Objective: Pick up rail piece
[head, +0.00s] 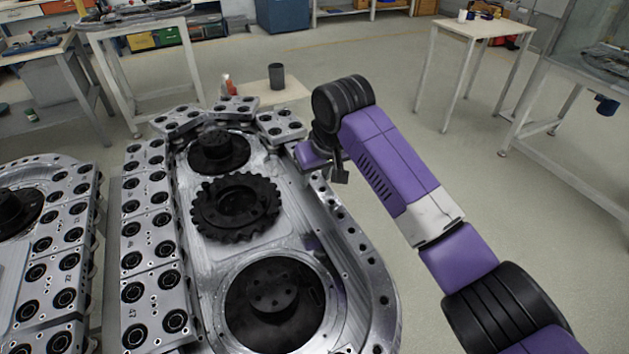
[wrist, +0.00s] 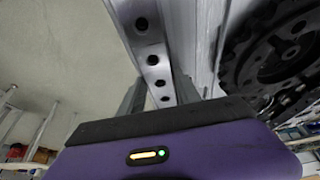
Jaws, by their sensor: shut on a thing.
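The rail piece is a narrow silver strip with a row of dark round holes (wrist: 153,60). In the head view the holed strip (head: 362,247) runs along the right edge of the ring track (head: 215,260); I cannot tell where the piece ends there. My gripper (head: 338,176) is at the strip's far end, beside the track's upper right. In the wrist view my gripper (wrist: 158,98) has one finger on each side of the strip and is shut on it. The contact is partly hidden by the purple gripper body. I cannot tell whether the strip is lifted.
Silver blocks with black rollers (head: 152,240) line the track's left and far sides. A dark toothed wheel (head: 235,207) sits in its middle. A second track (head: 40,240) stands at left. A small table with a dark cup (head: 277,77) is behind.

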